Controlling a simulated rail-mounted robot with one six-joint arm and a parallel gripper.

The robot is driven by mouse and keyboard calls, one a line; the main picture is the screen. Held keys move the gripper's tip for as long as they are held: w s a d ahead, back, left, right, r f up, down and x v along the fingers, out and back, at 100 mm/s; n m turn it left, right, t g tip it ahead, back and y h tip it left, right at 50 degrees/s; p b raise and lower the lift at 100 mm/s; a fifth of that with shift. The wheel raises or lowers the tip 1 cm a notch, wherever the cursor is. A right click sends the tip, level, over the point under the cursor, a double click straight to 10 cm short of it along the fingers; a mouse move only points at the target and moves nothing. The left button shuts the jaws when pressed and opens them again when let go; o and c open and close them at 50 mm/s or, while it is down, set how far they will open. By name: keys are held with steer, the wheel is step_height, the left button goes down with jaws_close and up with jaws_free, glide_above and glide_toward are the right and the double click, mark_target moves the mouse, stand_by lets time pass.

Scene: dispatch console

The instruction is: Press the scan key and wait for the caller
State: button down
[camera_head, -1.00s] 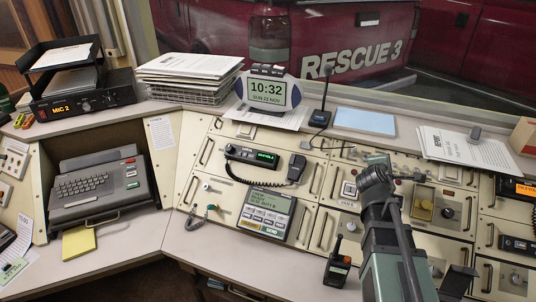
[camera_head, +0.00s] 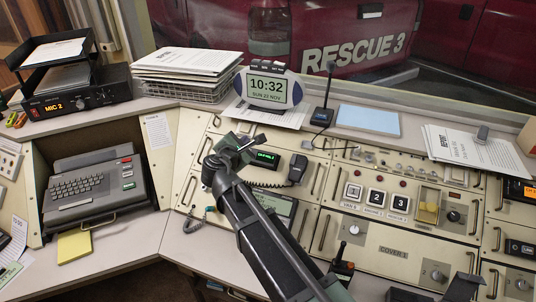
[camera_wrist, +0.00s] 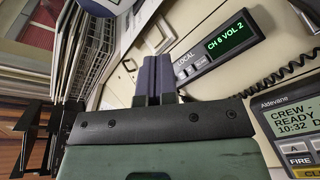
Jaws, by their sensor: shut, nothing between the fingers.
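A black radio unit with a green lit display (camera_head: 266,159) is on the sloped console, with its left part hidden by my gripper in the head view. In the wrist view the radio (camera_wrist: 222,45) reads "CH 6 VOL 2", with "LOCAL" beside the display. My gripper (camera_head: 246,144) is over the left end of the radio. In the wrist view its two fingers (camera_wrist: 153,78) are together with nothing between them, left of the radio. I cannot tell whether they touch anything.
A handset (camera_head: 297,168) with a coiled cord is right of the radio. A grey status terminal (camera_wrist: 290,118) is below it, partly hidden by my arm in the head view. A gooseneck microphone (camera_head: 323,113) and a clock (camera_head: 267,89) stand on the ledge behind.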

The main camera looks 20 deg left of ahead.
steer(key=shift+s+a, duration=0.15)
steer(key=shift+a, duration=0.05)
steer(key=shift+w+f+b, duration=0.8)
steer(key=shift+f+b, duration=0.45)
steer(key=shift+w+f+b, duration=0.85)
steer(key=shift+f+b, duration=0.35)
steer(key=shift+w+f+b, duration=0.8)
steer(key=shift+f+b, duration=0.45)
steer(key=shift+w+f+b, duration=0.2)
steer(key=shift+f+b, duration=0.15)
